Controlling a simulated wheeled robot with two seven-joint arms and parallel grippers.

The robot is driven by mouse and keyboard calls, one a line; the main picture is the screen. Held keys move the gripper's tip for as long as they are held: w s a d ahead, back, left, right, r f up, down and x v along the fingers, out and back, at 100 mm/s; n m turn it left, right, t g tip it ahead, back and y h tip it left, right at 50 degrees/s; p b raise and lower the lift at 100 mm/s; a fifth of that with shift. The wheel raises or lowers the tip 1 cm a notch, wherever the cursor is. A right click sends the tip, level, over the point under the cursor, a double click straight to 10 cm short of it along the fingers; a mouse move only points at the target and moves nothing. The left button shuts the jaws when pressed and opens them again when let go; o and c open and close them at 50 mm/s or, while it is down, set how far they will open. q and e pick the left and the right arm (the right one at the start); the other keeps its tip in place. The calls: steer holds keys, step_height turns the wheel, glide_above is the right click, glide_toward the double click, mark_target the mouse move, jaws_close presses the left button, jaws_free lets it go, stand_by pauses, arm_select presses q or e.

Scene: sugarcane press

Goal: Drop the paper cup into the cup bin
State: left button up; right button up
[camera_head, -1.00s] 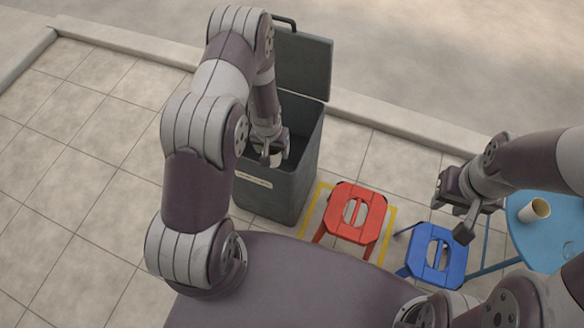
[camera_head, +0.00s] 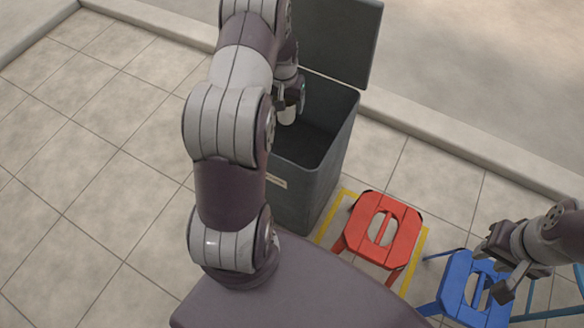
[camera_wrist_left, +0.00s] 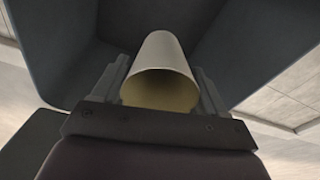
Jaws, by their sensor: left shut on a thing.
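The paper cup (camera_wrist_left: 160,75) is pale outside and tan inside. In the left wrist view it sits between the two fingers of my left gripper (camera_wrist_left: 163,92), which is shut on it. In the head view the cup (camera_head: 287,116) shows as a small pale shape below my left gripper (camera_head: 290,95), over the opening of the cup bin. The cup bin (camera_head: 300,190) is dark grey, with its lid (camera_head: 340,40) raised at the back. My right gripper (camera_head: 505,275) is over the blue stool, its fingers apart with nothing seen between them.
A red stool (camera_head: 383,208) stands on a yellow-outlined square right of the bin. A blue stool (camera_head: 470,290) stands further right. Tiled floor (camera_head: 90,150) lies clear at left; a kerb (camera_head: 450,137) runs behind.

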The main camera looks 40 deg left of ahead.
arm_select(q)
steer(key=o, duration=1.1)
steer(key=shift+c, duration=0.2)
step_height(320, 180, up, 13)
steer(key=s+p, duration=0.1)
steer(key=p, duration=0.2)
steer(key=shift+s+d+f, duration=0.2)
steer(key=shift+s+d, duration=0.05)
